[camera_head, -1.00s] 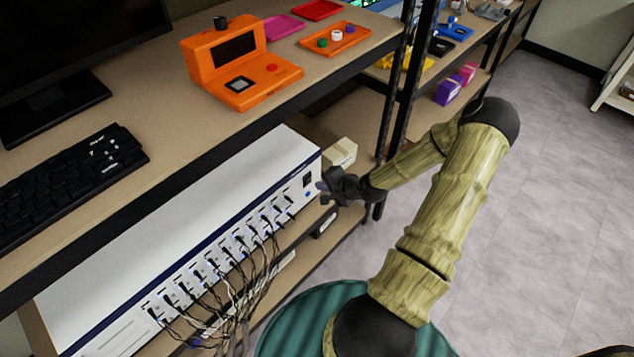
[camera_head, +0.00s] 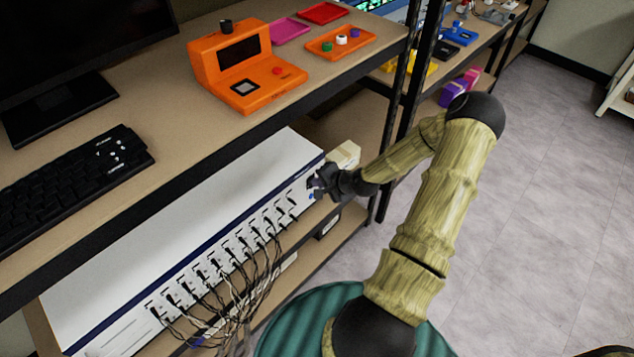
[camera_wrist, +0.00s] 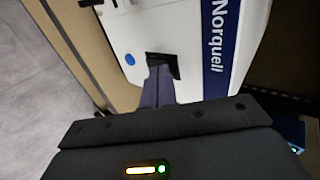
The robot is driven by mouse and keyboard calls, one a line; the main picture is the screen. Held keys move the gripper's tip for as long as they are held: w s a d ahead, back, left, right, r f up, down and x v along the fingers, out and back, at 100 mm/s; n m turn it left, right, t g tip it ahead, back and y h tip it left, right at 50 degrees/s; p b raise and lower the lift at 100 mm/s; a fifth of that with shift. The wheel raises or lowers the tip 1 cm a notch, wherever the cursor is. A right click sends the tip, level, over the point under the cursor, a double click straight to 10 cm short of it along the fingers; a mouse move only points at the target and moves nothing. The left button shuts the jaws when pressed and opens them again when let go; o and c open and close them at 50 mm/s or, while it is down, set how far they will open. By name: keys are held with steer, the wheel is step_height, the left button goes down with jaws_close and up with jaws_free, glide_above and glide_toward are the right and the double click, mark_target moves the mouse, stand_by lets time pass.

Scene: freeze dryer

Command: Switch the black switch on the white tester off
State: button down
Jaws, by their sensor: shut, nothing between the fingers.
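The white tester (camera_head: 200,245) is a long white box with a dark blue stripe on the lower shelf. Its front panel shows in the wrist view (camera_wrist: 190,25) with the name "Norquell". The black switch (camera_wrist: 176,62) is a dark square on that panel. My gripper (camera_wrist: 160,72) is shut and empty, its fingertips at the switch and covering part of it. I cannot tell whether they touch it or which way it is set. In the head view my gripper (camera_head: 316,185) is at the right end of the tester's front and hides the switch.
A blue round button (camera_wrist: 129,59) sits beside the switch. Many cables (camera_head: 235,290) hang from the tester's front. A pale box (camera_head: 345,155) stands behind my gripper. The upper shelf, with an orange device (camera_head: 245,75) and a keyboard (camera_head: 70,175), overhangs the tester.

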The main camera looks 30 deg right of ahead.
steer(key=shift+s+r+p, duration=0.2)
steer(key=shift+r+p, duration=0.65)
steer(key=p+v, duration=0.3)
steer(key=v, duration=1)
